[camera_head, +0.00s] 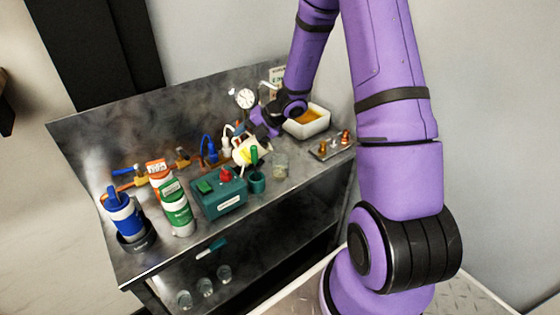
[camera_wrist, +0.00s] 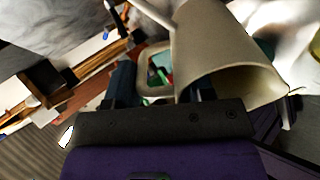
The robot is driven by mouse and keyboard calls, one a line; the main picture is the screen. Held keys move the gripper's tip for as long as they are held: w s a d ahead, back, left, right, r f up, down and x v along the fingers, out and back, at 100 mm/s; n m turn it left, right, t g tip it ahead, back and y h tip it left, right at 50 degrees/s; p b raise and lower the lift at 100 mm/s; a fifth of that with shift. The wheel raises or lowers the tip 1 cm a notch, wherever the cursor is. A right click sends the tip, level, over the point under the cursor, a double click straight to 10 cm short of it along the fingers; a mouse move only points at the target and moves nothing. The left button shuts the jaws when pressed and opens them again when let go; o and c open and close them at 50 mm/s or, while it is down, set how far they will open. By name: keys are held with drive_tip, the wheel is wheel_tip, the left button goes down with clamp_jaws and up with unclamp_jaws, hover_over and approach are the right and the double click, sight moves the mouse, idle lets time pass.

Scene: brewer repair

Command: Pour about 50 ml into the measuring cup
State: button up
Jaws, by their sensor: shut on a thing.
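My gripper (camera_wrist: 163,88) is shut on the handle of a cream jug (camera_wrist: 225,50); the wrist view shows the handle loop between the fingers. In the head view the cream jug (camera_head: 248,151) looks tilted above the bench, below my purple wrist. My gripper's fingers are hard to make out there. A small clear cup (camera_head: 281,165), which looks like the measuring cup, stands on the bench to the right of the jug and apart from it. Its fill level is too small to read. No stream of liquid can be made out.
A teal box (camera_head: 219,199) with a red knob and a teal cup (camera_head: 257,182) stand in front of the jug. A white tub (camera_head: 309,125) with amber contents is behind right. Green (camera_head: 177,212) and blue (camera_head: 124,215) bottles stand left. A dial gauge (camera_head: 245,98) is behind.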

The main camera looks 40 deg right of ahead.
drive_tip(key=shift+s+d+f+t+y, duration=0.2)
drive_tip(key=shift+f+t+y, duration=0.1)
drive_tip(key=shift+f+y, duration=0.15)
idle(0.4)
drive_tip(key=shift+d+r+y+p, duration=0.15)
drive_tip(key=shift+r+y+p, duration=0.1)
drive_tip(key=shift+p, duration=0.4)
drive_tip(key=shift+s+d+r+t, duration=0.1)
drive_tip(key=shift+s+d+t, duration=0.15)
drive_tip(key=shift+d+t, duration=0.05)
idle(0.6)
drive_tip(key=shift+s+d+r+t+y+p, duration=0.25)
drive_tip(key=shift+d+r+t+y+p, duration=0.15)
drive_tip(key=shift+y, duration=0.2)
idle(0.9)
